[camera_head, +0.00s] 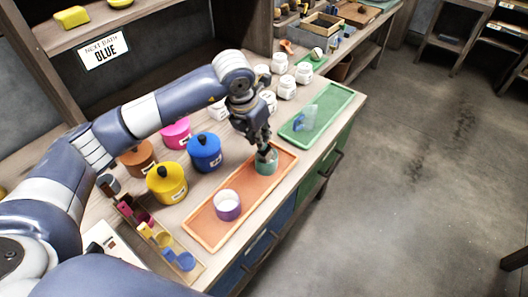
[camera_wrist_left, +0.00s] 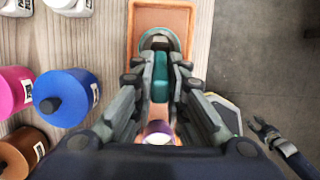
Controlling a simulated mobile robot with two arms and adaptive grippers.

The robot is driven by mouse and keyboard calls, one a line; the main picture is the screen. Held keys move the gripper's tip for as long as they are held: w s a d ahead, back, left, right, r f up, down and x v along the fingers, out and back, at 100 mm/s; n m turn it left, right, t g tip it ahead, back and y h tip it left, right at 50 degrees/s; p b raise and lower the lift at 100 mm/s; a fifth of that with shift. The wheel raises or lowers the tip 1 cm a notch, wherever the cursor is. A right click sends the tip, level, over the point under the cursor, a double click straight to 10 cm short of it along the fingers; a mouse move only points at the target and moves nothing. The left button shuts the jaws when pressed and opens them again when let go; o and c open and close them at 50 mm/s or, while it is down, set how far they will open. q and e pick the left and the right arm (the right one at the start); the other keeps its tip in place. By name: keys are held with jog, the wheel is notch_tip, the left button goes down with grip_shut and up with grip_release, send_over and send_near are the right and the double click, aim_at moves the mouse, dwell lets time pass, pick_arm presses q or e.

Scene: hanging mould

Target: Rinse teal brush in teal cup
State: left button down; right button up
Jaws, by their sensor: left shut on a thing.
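The teal cup (camera_head: 268,165) stands at the far end of the orange tray (camera_head: 203,234). In the left wrist view part of its rim (camera_wrist_left: 160,38) shows beyond my fingers. My left gripper (camera_head: 264,150) points down right over the cup and is shut on the teal brush (camera_wrist_left: 160,75). The brush shows as a teal piece between the fingers in the left wrist view. Its lower end is hidden, so I cannot tell how deep it sits in the cup. My right gripper (camera_wrist_left: 265,128) shows small at the right of the left wrist view, over the floor.
A purple cup (camera_head: 227,207) stands at the near end of the orange tray. A green tray (camera_head: 329,106) with a clear-blue item lies beyond. Yellow (camera_head: 167,184), blue (camera_head: 204,152) and pink (camera_head: 177,133) pots stand left of the orange tray. White jars stand farther back.

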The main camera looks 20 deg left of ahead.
pick_arm(q)
jog(key=shift+r+p, duration=1.1)
jog(key=shift+r, duration=1.95)
jog(key=shift+r+p, duration=1.1)
jog(key=shift+r, duration=0.95)
